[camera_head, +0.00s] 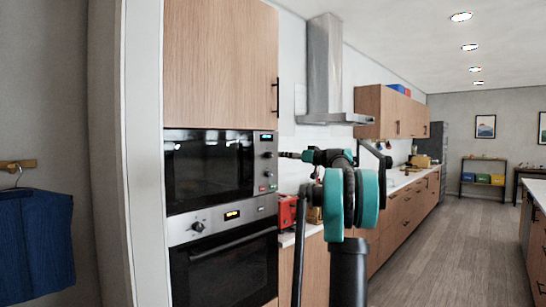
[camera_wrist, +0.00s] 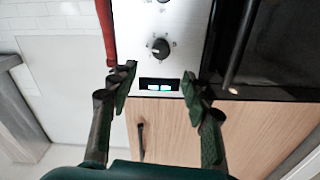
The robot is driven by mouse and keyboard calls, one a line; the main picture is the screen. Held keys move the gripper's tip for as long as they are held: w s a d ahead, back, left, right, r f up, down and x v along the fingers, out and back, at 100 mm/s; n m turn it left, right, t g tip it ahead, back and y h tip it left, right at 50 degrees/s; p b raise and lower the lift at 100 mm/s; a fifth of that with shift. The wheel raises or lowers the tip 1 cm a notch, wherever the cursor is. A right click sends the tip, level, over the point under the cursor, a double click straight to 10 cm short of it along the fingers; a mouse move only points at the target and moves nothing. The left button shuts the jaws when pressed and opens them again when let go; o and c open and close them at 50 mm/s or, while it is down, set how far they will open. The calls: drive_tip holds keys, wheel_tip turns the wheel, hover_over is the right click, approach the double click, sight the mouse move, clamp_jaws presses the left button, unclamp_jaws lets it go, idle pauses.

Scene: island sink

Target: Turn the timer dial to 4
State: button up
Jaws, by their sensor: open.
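The microwave (camera_head: 207,165) is built into the wall unit. Its control panel, right of the dark door, has a lit display (camera_head: 266,138) and small dials; the upper dial (camera_head: 268,155) is just below the display. The wrist view is upside down, with the display (camera_wrist: 160,85) below a dark round dial (camera_wrist: 158,48) with marks around it. I cannot read its setting or labels. My gripper (camera_wrist: 157,80) is open, its fingers on either side of the display, with the dial beyond the tips. In the head view my gripper (camera_head: 292,155) points left at the panel, apparently just short of it.
An oven (camera_head: 222,262) with a knob (camera_head: 198,227) sits below the microwave. A wooden cabinet (camera_head: 220,50) with a dark handle is above. A red appliance (camera_head: 287,211) stands on the counter right of the oven. The floor (camera_head: 450,245) to the right is clear.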

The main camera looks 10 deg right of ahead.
sight(271, 154)
drive_tip(key=x, duration=0.9)
drive_tip(key=shift+w+a, duration=0.15)
drive_tip(key=shift+w, duration=0.05)
clamp_jaws()
